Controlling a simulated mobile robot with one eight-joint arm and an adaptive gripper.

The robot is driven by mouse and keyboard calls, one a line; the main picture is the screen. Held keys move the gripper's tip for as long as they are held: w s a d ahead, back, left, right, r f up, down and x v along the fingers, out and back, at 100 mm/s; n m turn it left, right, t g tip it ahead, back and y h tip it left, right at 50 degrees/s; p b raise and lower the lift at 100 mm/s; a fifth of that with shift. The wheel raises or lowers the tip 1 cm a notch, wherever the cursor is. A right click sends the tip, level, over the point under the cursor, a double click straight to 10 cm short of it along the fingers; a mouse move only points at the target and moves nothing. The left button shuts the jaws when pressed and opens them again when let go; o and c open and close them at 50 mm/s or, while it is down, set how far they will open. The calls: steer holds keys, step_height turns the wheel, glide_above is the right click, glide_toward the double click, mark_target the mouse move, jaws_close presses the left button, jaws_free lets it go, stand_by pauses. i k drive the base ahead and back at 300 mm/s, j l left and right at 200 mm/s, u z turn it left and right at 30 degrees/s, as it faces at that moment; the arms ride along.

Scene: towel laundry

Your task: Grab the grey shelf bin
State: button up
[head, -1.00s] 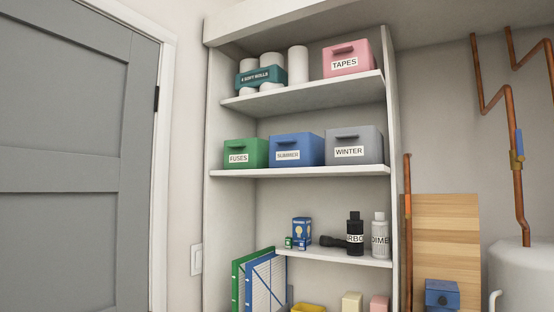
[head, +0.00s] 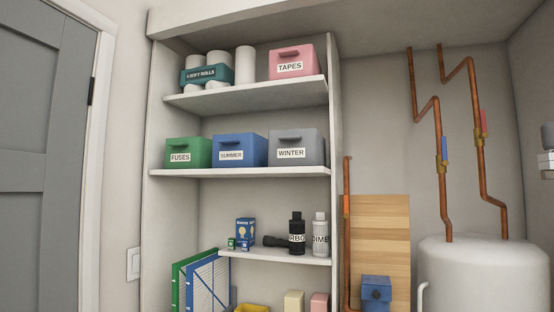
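The grey shelf bin (head: 312,148) is a box with a handle slot and a white label reading WINTER. It sits upright at the right end of the middle shelf (head: 230,174), close to the right side panel. The blue bin (head: 240,150), labelled SUMMER, stands just to its left. The green bin (head: 187,153), labelled FUSES, is further left. My gripper cannot be made out in the head view.
A pink TAPES bin (head: 294,63) and white rolls (head: 245,65) stand on the shelf above. Bottles (head: 297,234) stand below. Copper pipes (head: 438,130) and a white tank (head: 480,270) are at right, a grey door (head: 40,150) at left.

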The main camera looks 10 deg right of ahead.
mark_target(299, 147)
steer(key=i+l+u, duration=0.25)
steer(key=l+u, duration=0.2)
steer(key=i+l+u, duration=0.25)
steer(key=l, duration=0.15)
steer(key=k+j, duration=0.05)
steer(key=k, duration=0.05)
